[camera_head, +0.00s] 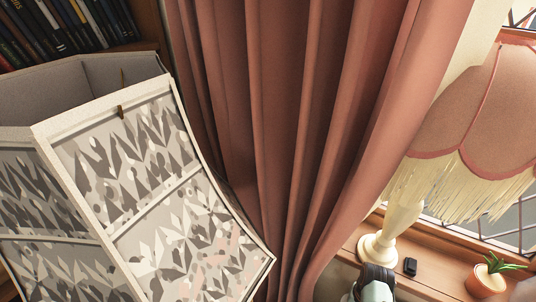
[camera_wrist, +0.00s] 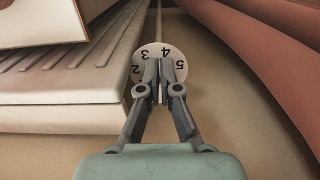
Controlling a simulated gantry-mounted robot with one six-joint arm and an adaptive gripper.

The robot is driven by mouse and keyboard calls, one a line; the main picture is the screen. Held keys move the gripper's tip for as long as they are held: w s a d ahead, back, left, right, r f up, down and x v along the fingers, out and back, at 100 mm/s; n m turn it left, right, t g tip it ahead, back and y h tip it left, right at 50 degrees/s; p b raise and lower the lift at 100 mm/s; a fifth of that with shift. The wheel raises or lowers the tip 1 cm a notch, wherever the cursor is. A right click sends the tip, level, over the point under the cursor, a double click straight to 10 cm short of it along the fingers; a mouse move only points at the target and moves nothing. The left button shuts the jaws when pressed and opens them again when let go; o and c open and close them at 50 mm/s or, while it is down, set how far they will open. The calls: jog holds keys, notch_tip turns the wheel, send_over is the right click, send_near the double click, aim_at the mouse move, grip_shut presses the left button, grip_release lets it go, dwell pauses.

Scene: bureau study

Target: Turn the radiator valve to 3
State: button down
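The radiator valve shows in the wrist view as a round white dial (camera_wrist: 178,58) with dark numbers. I can read 2, 3, 4 and 5 around its edge, turned in the picture, with 4 near the top and 5 at the right. My gripper (camera_wrist: 158,66) is in front of the dial, its two fingers close together with a narrow gap between them. The fingertips cover the dial's middle and lower part. I cannot tell whether they touch or hold it. The valve does not show in the head view.
A white ribbed thing, apparently the radiator (camera_wrist: 60,112), lies left of the dial. Pink curtain (camera_wrist: 265,50) hangs at the right. In the head view, a patterned panelled thing (camera_head: 150,150) fills the left. A fringed lamp (camera_head: 405,215) and a potted plant (camera_head: 487,278) stand on the windowsill.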

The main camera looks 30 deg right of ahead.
jog(key=shift+a+r+p, duration=0.15)
jog(key=shift+r+p, duration=0.05)
jog(key=shift+p, duration=0.3)
jog(key=shift+s+a+f, duration=0.1)
jog(key=shift+a+f, duration=0.05)
notch_tip(320, 180, up, 6)
jog(key=p, duration=0.6)
